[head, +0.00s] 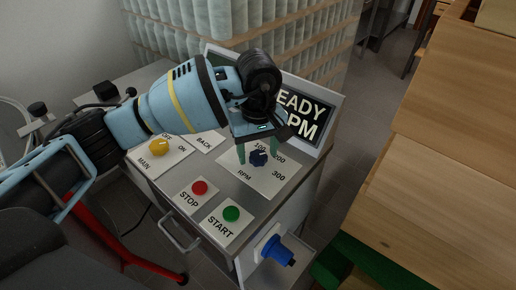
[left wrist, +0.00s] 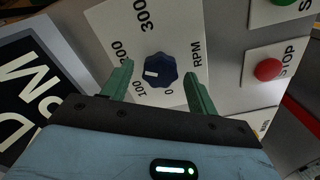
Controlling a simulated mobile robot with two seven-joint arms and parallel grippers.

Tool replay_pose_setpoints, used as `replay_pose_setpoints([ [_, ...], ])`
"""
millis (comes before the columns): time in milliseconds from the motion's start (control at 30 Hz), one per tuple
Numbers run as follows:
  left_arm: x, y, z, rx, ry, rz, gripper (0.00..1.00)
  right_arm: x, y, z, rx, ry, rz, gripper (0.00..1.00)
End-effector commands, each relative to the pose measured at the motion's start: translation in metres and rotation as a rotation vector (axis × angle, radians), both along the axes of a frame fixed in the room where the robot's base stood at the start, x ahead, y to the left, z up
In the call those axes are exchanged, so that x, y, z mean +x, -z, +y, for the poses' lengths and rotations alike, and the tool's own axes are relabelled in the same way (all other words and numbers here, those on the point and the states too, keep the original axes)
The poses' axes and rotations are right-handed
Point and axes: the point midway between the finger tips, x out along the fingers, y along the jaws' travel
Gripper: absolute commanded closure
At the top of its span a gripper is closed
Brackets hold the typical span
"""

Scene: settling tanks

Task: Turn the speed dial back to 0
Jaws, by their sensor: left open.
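The speed dial is a dark blue knob (head: 259,158) on a white plate (head: 272,182) marked RPM, 100, 200 and 300. In the left wrist view the knob (left wrist: 160,71) has a white mark pointing left, roughly between 100 and 200; the 0 is below it. My left gripper (head: 257,149) is open just above the dial, its green fingers on either side. In the left wrist view the fingers (left wrist: 161,84) are spread wider than the knob, with clear gaps. I cannot tell whether their tips reach down around it. My right gripper is not in view.
A screen (head: 308,115) reading partly "EADY" and "PM" stands behind the dial, partly covered by my gripper. A red STOP button (head: 200,187), green START button (head: 231,213) and yellow MAIN knob (head: 159,146) are nearby. A blue connector (head: 277,251) juts from the cabinet's side.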

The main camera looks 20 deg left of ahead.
Motion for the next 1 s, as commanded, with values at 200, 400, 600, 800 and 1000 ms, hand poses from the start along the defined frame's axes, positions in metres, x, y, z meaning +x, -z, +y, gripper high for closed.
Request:
replay_pose_setpoints([
  [200,0.0,0.0003,0.0,0.0,0.0,0.0,0.44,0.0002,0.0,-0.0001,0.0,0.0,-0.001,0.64],
  [400,0.0,0.0001,0.0,0.0,0.0,0.0,0.7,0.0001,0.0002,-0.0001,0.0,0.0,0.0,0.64],
  [600,-0.0001,0.0,-0.0001,-0.001,-0.001,0.001,0.86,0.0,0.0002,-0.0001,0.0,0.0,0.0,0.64],
  [800,-0.0001,-0.0005,0.0001,0.0,-0.029,0.0,0.86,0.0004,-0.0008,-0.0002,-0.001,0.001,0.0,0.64],
  [1000,-0.0001,-0.001,0.0002,-0.001,-0.125,0.001,0.86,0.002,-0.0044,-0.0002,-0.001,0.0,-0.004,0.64],
])
